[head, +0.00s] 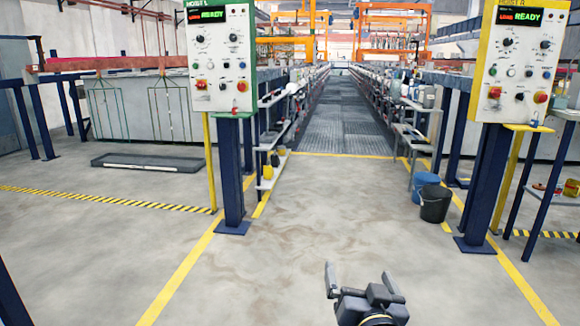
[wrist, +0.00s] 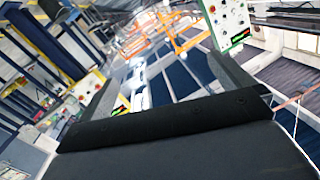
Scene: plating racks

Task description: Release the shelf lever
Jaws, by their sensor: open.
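I cannot make out a shelf lever in either view. Small shelves line both sides of the aisle: the left shelf (head: 272,135) holds bottles and yellow items, and the right shelf (head: 412,131) holds pale items. Both are far ahead of my gripper. My gripper (head: 360,276) is at the bottom of the head view, over bare floor. Its two fingers are apart with nothing between them. In the wrist view my gripper (wrist: 167,88) also shows open, with the tilted, distant hall behind it.
A green-edged left panel (head: 219,62) and a yellow-edged right panel (head: 517,62) stand on blue posts, both reading READY. A black bucket (head: 435,204) and a blue bucket (head: 425,181) stand near the right post. A low dark tray (head: 148,163) lies left. The central floor is clear.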

